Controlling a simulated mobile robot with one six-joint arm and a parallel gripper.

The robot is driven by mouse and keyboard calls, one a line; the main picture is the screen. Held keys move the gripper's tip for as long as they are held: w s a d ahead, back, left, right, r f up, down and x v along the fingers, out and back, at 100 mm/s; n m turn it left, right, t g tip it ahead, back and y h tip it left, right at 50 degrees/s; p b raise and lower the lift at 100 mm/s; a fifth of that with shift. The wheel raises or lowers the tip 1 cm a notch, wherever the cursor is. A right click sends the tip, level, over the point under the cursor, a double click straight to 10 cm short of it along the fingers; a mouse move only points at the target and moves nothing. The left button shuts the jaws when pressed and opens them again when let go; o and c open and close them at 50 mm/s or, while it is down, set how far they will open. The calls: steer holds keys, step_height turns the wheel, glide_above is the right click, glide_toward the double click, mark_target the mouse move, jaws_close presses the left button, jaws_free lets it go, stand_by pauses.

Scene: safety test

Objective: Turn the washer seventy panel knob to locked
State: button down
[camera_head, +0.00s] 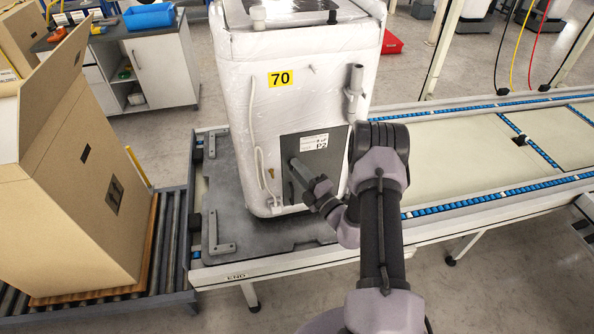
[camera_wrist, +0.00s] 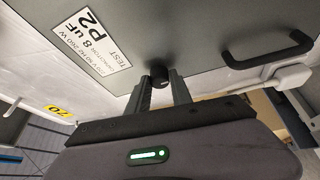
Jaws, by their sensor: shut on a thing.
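The washer (camera_head: 300,90) is a white, wrapped unit with a yellow "70" label (camera_head: 280,78) on its side, standing on the conveyor. A dark grey panel (camera_head: 318,150) marked "P2" is low on that side; it fills the top of the wrist view (camera_wrist: 195,35). A small black knob (camera_wrist: 159,72) sits on the panel below the label. My gripper (camera_wrist: 161,88) has its two fingers shut on the knob; in the head view the gripper (camera_head: 296,165) reaches the panel from the right. The knob is hidden in the head view, and its locked or unlocked position cannot be told.
A black handle (camera_wrist: 268,50) sticks out from the panel at the right in the wrist view. White hoses and a pipe (camera_head: 354,90) run along the washer. A cardboard box (camera_head: 65,190) stands at the left on rollers. The conveyor belt (camera_head: 470,145) at the right is clear.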

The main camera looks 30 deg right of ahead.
steer(key=c, duration=1.1)
jaws_free()
steer(key=shift+c, duration=0.2)
steer(key=s+d+f+p, duration=0.1)
steer(key=s+d+f, duration=0.1)
steer(key=s, duration=1.5)
steer(key=shift+d, duration=0.35)
